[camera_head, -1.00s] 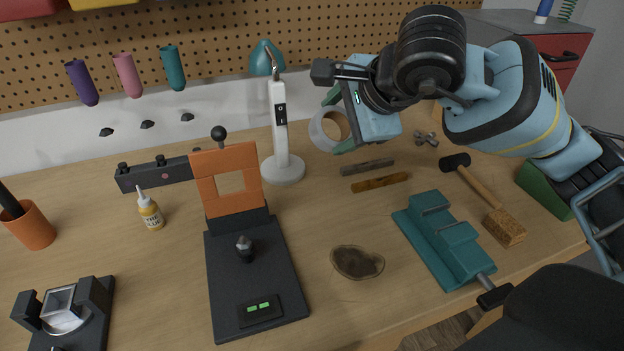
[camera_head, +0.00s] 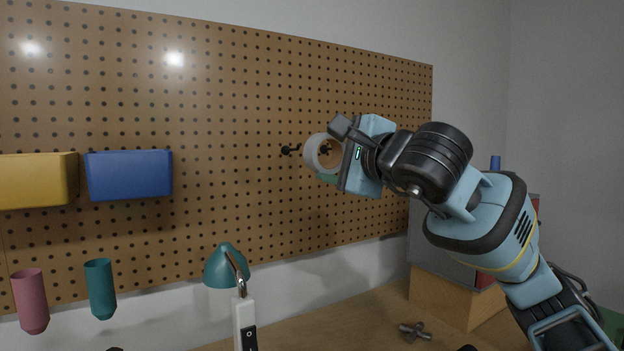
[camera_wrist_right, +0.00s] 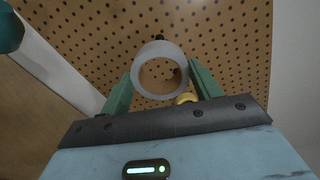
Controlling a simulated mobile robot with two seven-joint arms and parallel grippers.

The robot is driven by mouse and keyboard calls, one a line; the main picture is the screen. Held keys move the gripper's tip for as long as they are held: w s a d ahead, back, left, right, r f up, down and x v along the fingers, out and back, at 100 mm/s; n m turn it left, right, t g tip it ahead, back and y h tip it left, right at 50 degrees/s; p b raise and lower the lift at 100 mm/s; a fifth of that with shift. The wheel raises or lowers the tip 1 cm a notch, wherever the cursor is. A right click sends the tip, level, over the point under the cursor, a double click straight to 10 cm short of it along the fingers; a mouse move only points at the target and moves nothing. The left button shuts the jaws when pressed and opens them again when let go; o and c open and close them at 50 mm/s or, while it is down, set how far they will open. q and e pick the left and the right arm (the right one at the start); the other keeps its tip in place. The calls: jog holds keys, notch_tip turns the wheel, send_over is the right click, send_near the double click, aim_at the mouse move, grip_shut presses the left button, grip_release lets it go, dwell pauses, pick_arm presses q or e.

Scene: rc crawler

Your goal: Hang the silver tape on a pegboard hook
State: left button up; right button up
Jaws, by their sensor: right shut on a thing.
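The silver tape (camera_head: 309,152) is a pale grey ring held up in front of the pegboard (camera_head: 250,90). My right gripper (camera_head: 329,160) is shut on it, its green fingers at either side of the ring in the right wrist view, where the tape (camera_wrist_right: 160,47) faces the board. A dark pegboard hook (camera_head: 288,150) sticks out just left of the tape in the head view. Another dark hook (camera_head: 325,149) shows through the ring's opening. I cannot tell whether the ring is around that hook or only in front of it. My left gripper is not in view.
A blue bin (camera_head: 130,174) and a yellow bin (camera_head: 38,180) hang on the board at left. A teal lamp (camera_head: 226,267) stands below. A small yellow round thing (camera_wrist_right: 187,98) shows near the right finger in the wrist view. The board around the tape is clear.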

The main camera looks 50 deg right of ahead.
jog(key=shift+s, duration=0.2)
jog(key=shift+p+x, duration=0.45)
jog(key=shift+x, duration=0.65)
jog(key=f+p+x, duration=0.1)
jog(key=p+x, duration=0.1)
jog(key=x, duration=0.9)
jog(key=shift+f, duration=0.4)
jog(key=shift+a, duration=0.1)
dwell(0.6)
jog(key=o, duration=1.1)
jog(key=shift+c, duration=0.2)
